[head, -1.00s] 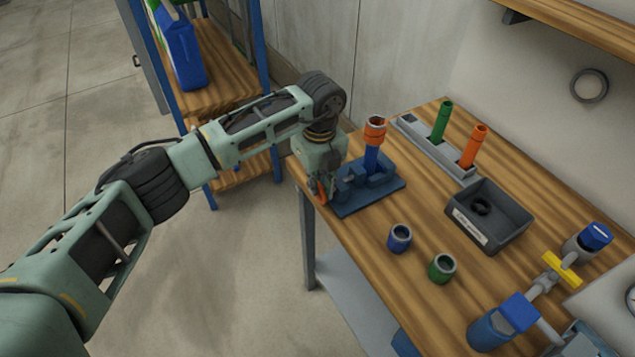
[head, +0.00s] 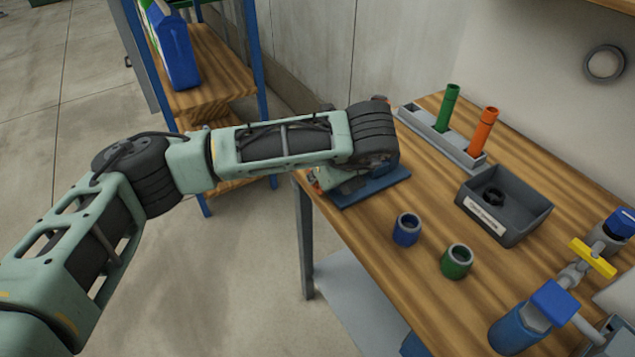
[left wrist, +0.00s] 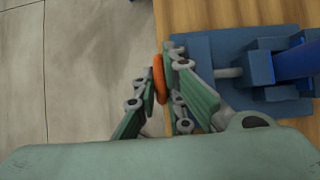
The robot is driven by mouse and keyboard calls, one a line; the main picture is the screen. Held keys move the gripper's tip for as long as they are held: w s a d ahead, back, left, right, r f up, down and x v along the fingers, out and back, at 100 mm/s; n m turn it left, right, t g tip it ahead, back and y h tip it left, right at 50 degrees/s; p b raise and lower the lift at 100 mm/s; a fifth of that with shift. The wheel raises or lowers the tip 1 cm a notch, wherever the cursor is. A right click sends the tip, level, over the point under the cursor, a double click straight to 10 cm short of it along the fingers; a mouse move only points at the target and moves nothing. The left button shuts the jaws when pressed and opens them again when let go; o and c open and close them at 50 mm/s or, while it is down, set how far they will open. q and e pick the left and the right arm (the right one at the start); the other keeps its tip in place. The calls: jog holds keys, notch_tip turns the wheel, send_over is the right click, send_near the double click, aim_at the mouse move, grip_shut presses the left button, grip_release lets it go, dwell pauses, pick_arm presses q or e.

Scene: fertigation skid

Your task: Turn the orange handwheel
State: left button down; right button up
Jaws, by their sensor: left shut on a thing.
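The orange handwheel (left wrist: 160,80) is on the near side of a blue vise (left wrist: 262,70), at the end of a grey screw. In the left wrist view my left gripper (left wrist: 163,72) has its fingers on both sides of the wheel's rim and is shut on it. In the head view my left wrist hides the gripper and most of the vise; part of the vise's blue base (head: 382,188) shows at the bench edge. A blue pipe (left wrist: 298,62) stands in the vise. My right gripper is not in view.
On the wooden bench are a blue fitting (head: 406,229), a green fitting (head: 456,261), a dark bin (head: 520,228), a rack with green (head: 447,108) and orange (head: 482,136) pipes, and a valve with a yellow handle (head: 593,258). A shelf (head: 215,65) stands behind my arm.

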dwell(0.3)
pick_arm(q)
jog(key=c, duration=2.1)
grip_release()
jog(key=shift+d, duration=0.1)
jog(key=v, duration=1.2)
jog(key=shift+s, duration=0.1)
